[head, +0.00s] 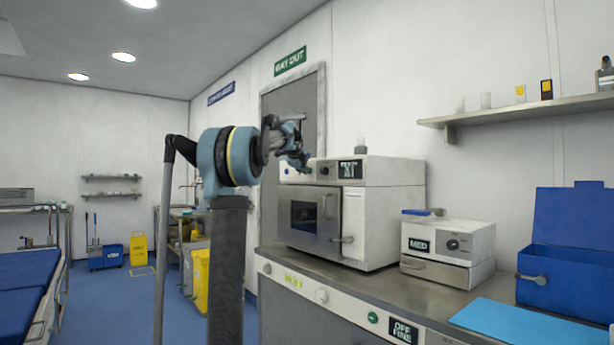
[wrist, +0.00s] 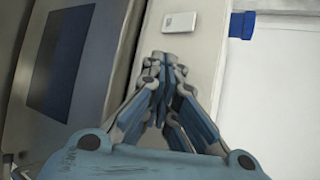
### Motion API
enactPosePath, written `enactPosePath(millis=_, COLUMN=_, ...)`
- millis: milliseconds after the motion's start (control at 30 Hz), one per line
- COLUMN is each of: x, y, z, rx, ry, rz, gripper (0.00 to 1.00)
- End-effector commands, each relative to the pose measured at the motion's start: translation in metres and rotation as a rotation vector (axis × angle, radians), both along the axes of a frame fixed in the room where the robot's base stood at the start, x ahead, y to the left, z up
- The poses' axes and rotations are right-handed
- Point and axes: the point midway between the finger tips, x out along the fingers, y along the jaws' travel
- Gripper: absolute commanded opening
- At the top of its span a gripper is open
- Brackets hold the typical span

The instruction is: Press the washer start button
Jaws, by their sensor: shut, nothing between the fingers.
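A white box-shaped machine with a grey front door and dark window (head: 303,216), which I take for the washer, stands on the counter. Its upper panel (head: 322,170) carries small round controls and a dark display (head: 350,170). No start label is readable. My gripper (head: 306,164) is shut and empty, in front of the panel's left part. In the wrist view my gripper (wrist: 160,75) points at a pale panel strip with a small white rectangular piece (wrist: 180,22) just beyond the fingertips. A dark window (wrist: 68,55) lies to the left. I cannot tell whether the fingertips touch anything.
A white MED box (head: 447,245) stands right of the machine on the steel counter (head: 395,285). A blue open box (head: 568,270) and a blue sheet (head: 530,322) lie farther right. The counter front has a green button (head: 373,317). A shelf (head: 520,108) hangs above.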

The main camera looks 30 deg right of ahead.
Motion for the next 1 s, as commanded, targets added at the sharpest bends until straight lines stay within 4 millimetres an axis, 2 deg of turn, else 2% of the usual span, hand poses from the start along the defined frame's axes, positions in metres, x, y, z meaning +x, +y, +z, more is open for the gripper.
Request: enactPosePath(millis=1000, x=0.0003, y=-0.0076, z=-0.0001, rx=0.000, ry=0.000, rz=0.000, gripper=0.00)
